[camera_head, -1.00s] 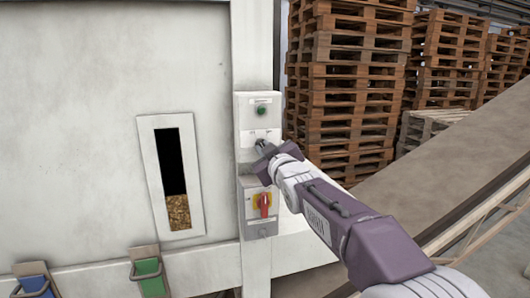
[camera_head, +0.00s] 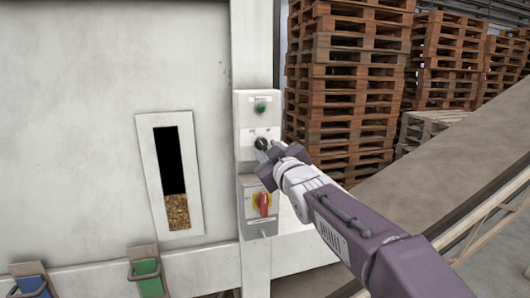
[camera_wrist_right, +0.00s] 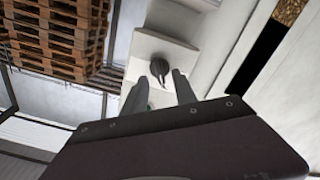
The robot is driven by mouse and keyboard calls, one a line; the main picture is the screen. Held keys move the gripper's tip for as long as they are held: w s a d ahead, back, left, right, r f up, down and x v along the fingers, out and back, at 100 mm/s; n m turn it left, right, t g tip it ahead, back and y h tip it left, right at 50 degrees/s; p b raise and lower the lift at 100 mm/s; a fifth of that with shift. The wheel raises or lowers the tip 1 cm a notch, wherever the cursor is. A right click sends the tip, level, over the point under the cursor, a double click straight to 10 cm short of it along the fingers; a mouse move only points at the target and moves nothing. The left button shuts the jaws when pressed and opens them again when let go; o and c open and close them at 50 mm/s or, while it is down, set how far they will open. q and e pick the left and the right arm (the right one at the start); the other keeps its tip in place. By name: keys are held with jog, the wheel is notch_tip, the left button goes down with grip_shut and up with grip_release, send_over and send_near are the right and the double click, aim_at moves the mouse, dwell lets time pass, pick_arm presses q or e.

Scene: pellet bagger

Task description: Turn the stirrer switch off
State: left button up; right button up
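A black rotary switch (camera_head: 261,143) sits on the pale control box (camera_head: 244,127), under a green button (camera_head: 260,107). It is likely the stirrer switch, but its label is too small to read. My right gripper (camera_head: 267,153) is just in front and slightly to the lower right of this knob. In the right wrist view, the black knob (camera_wrist_right: 160,66) shows just beyond the tips of my right gripper (camera_wrist_right: 161,77). The two fingers are apart with nothing between them. The knob's exact setting is hard to read. My left gripper is not in view.
A red handle (camera_head: 264,204) on a yellow plate sits on the lower box. A white panel (camera_head: 215,60) with a pellet window (camera_head: 177,212) stands at left. Green (camera_head: 150,278) and blue (camera_head: 32,285) latches are below. Pallet stacks (camera_head: 345,85) stand behind at right.

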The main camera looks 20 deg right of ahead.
jog(key=s, duration=0.5)
jog(key=shift+s+d, duration=0.1)
jog(key=shift+s, duration=0.2)
notch_tip(320, 180, down, 27)
jog(key=s+m+g, duration=0.2)
jog(key=g, duration=0.5)
jog(key=s+f+m+g, duration=0.5)
jog(key=s+f+g, duration=0.4)
jog(key=s+f, duration=0.8)
jog(key=s, duration=0.4)
jog(key=shift+f+g, duration=0.35)
jog(key=shift+g, duration=0.05)
